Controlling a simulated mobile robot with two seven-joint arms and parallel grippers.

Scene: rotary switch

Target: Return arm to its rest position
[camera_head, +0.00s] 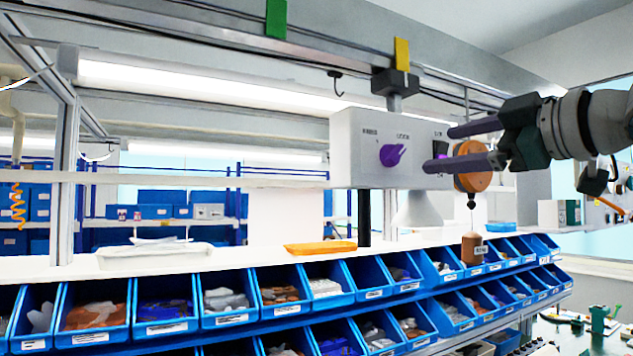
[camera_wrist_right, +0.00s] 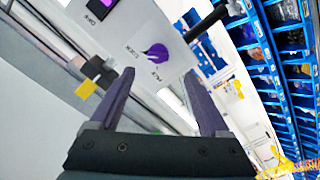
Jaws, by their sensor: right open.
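A grey control box (camera_head: 365,170) hangs from the overhead rail and carries a purple rotary knob (camera_head: 391,155) on its front face. The knob (camera_wrist_right: 157,53) also shows in the right wrist view, with small printed labels around it. My right gripper (camera_head: 438,148) comes in from the right, to the right of the knob and in front of the box's right part. Its two purple fingers are spread with nothing between them. In the right wrist view the open fingers (camera_wrist_right: 159,76) point toward the box, apart from the knob. My left gripper is not in view.
An orange disc (camera_head: 474,182) sits close below the right fingers, with a brown weight (camera_head: 472,249) hanging beneath. Blue bins (camera_head: 167,312) line the bench below. An orange tray (camera_head: 320,249) and a white tray (camera_head: 155,258) lie on the bench.

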